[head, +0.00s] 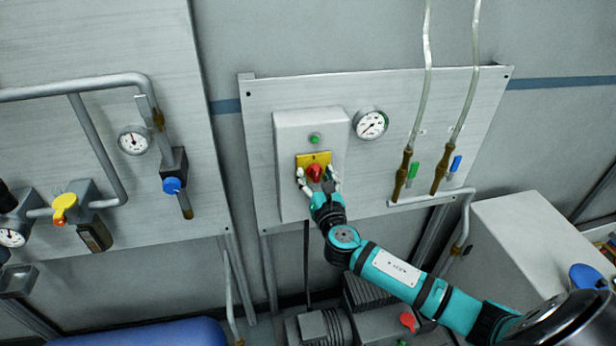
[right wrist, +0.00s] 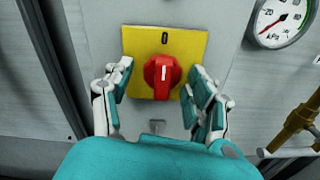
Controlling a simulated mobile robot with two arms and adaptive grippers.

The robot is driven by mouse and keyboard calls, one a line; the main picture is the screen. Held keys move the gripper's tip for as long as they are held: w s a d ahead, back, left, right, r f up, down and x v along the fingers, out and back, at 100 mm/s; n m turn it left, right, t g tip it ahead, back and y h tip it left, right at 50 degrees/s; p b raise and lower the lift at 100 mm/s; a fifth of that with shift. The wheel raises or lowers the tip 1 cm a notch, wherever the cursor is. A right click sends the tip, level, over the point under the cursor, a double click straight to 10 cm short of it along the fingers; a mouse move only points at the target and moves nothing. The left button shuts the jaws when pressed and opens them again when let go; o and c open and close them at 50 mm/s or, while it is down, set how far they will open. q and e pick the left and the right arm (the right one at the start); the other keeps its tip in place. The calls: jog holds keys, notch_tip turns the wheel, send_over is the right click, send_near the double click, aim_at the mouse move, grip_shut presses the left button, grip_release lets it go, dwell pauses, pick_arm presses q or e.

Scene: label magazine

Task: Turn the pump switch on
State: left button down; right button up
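The pump switch is a red rotary knob (head: 315,172) on a yellow plate (head: 309,158), mounted on a grey box (head: 288,130). In the right wrist view the knob (right wrist: 160,77) has its white mark upright, below the "0" on the yellow plate (right wrist: 137,45). My right gripper (head: 318,180) is in front of the switch, fingers spread. In the right wrist view the fingers of this gripper (right wrist: 158,88) stand on both sides of the knob, with gaps to it. My left gripper is in neither view.
A green lamp (head: 315,138) is above the switch. A gauge (head: 370,123) is right of the box. Green (head: 413,170) and blue (head: 456,163) valve handles are further right. Pipes and a yellow valve handle (head: 65,202) are at left. A blue tank (head: 150,334) is below.

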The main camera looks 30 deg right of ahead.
jog(key=c, duration=0.9)
jog(key=shift+c, duration=0.2)
